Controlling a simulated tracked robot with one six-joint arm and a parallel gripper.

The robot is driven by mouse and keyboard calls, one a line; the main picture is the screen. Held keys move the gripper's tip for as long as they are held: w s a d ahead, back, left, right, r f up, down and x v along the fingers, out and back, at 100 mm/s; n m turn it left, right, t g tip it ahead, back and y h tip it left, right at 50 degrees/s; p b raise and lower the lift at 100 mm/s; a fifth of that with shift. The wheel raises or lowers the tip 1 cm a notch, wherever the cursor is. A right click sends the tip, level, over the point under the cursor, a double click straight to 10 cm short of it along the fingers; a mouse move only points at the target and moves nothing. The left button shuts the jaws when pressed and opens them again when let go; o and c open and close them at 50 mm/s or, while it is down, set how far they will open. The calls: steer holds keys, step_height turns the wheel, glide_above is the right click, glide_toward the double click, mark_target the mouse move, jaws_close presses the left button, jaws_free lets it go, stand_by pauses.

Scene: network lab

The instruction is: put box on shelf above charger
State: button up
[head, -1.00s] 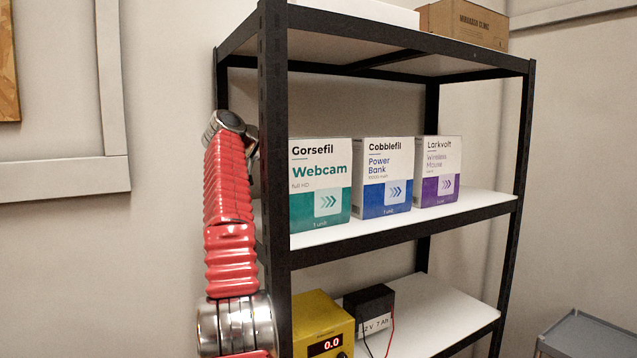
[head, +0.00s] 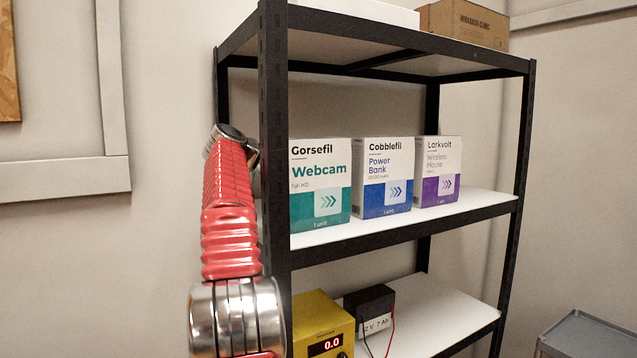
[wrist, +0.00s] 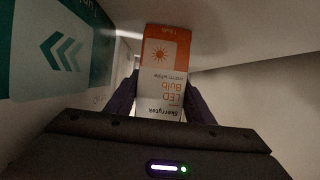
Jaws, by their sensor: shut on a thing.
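My gripper (wrist: 160,100) is shut on an orange and white LED bulb box (wrist: 160,75), its text upside down in the wrist view. Beside it at the left of that view is the teal and white Webcam box (wrist: 60,50). In the head view, the gripper and held box are hidden, and my red arm stands left of the shelf's front post. The yellow charger (head: 320,325) with a red 0.0 display sits on the lower shelf. The white middle shelf (head: 400,222) above it holds the Webcam box (head: 320,190), a Power Bank box (head: 384,178) and a Wireless Mouse box (head: 437,172).
A black battery (head: 370,308) with leads stands right of the charger. The black rack post (head: 273,160) is close beside my arm. A cardboard box (head: 465,24) sits on the top shelf. A grey cart (head: 590,335) is at lower right. The middle shelf's right end is bare.

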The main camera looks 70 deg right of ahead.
steer(key=o, duration=1.1)
steer(key=shift+o, duration=0.2)
steer(key=shift+w+a+r, duration=0.2)
steer(key=shift+w, duration=0.05)
steer(key=v, duration=1.1)
steer(key=shift+w+a, duration=0.1)
steer(key=shift+w+r, duration=0.1)
